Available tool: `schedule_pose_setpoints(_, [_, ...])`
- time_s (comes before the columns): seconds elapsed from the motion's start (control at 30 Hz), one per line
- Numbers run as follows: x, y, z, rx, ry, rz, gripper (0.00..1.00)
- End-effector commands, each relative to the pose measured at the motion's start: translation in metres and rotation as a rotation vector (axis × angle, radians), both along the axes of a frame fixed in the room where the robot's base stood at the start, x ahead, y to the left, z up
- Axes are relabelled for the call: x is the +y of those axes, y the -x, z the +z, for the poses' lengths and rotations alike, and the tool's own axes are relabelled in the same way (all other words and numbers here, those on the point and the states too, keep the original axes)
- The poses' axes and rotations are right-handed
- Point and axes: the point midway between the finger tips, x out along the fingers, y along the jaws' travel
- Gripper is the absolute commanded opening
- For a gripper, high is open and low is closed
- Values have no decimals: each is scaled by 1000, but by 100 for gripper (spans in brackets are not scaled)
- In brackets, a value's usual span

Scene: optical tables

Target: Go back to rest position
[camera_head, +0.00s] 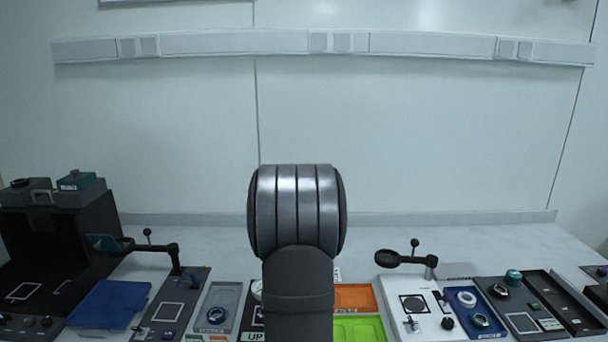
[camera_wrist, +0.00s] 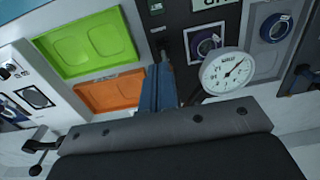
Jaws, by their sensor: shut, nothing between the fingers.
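My gripper (camera_wrist: 160,82) shows in the wrist view as blue-grey fingers in the middle, closed together with nothing between them. It is above the table equipment, between the orange tray and a round white dial gauge (camera_wrist: 226,72). In the head view my arm rises at the centre and hides the table behind it; the gripper itself is not visible there.
A green tray (camera_head: 358,330) and an orange tray (camera_head: 355,297) lie right of my arm. A white station with a black ring arm (camera_head: 402,258) stands further right. A blue panel (camera_head: 108,304) and a dark box (camera_head: 62,235) are at left.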

Motion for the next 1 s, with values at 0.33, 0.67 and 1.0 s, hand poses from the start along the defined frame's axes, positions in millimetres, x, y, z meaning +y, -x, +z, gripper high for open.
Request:
schedule_pose_setpoints(0.33, [-5,-39,46,-13,-36,26,0])
schedule_pose_setpoints(0.67, [-6,-48,58,-15,-47,35,0])
schedule_pose_setpoints(1.0, [-7,-47,58,-15,-47,35,0])
